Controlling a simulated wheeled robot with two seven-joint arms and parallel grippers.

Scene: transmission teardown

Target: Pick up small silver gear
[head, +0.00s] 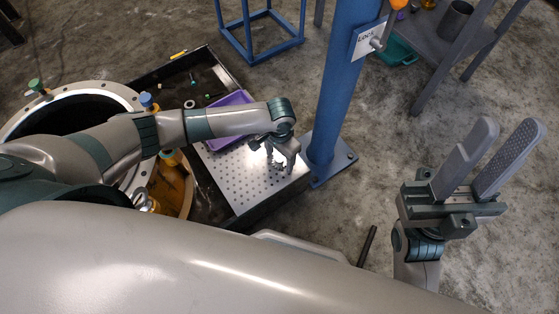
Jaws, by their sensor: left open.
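My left gripper (281,161) is open and points down over the right part of a perforated metal plate (232,180). A small silvery shape shows around its fingers, but I cannot tell whether it is the small silver gear or part of the gripper. I cannot tell whether the fingers touch the plate. My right gripper (508,145) is open and empty, fingers spread, over bare floor at the right.
A purple bin (228,103) lies behind my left forearm. A black tray (205,62) holds small parts, including a pale ring (189,104). A blue post (338,95) stands close right of the plate. A round housing (92,93) is at left; a dark rod (367,246) lies on the floor.

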